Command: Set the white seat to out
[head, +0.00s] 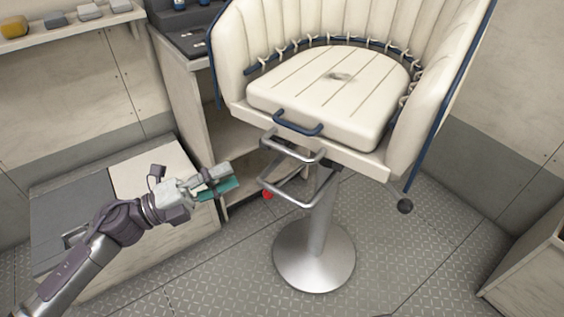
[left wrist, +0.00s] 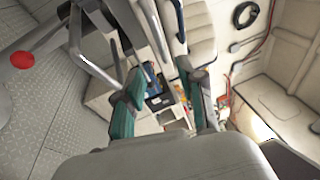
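The white seat (head: 330,95) is a cream slatted cushion in a curved, padded chair with blue trim. A dark blue handle (head: 298,124) is fixed to its front edge. Below it, a silver tube footrest (head: 290,170) sticks out from the pedestal. My left gripper (head: 226,184), with teal finger pads, is left of the footrest, lower than the handle and apart from both. In the left wrist view its two fingers (left wrist: 163,100) are spread with nothing between them. The footrest's tube (left wrist: 92,45) shows at upper left there. My right gripper is not in view.
A round metal base (head: 314,256) carries the chair. A low locker (head: 150,225) and a shelf cabinet (head: 185,100) stand left. The tread-plate floor at right is clear.

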